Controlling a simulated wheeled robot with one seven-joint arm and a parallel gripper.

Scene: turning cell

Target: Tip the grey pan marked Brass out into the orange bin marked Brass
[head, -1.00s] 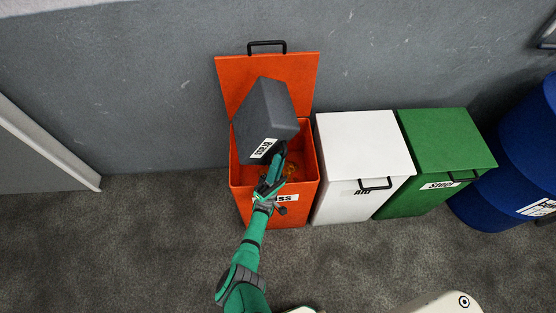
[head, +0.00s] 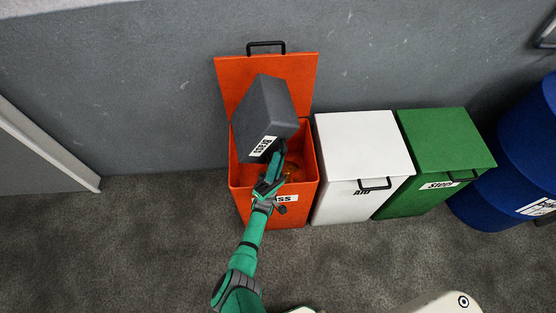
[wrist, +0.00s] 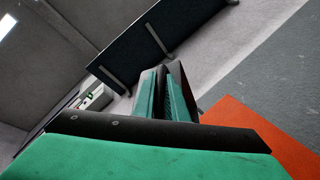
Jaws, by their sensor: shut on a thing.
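The grey pan (head: 264,108) is held tipped over the open orange bin (head: 304,192), in front of its raised lid (head: 308,85). The pan's white label shows on the side towards me. My gripper (head: 276,158) is shut on the pan's near lower end, above the bin's mouth. The pan's open side faces away, so its inside is hidden. Some brass-coloured bits (head: 292,173) show inside the bin, partly behind my arm. My arm covers part of the bin's label. In the wrist view my gripper's fingers (wrist: 166,92) show close together, with an orange surface at right.
A white bin (head: 362,145) and a green bin (head: 445,140), both lidded, stand to the right of the orange one. A grey wall is behind. The floor left of the orange bin is clear.

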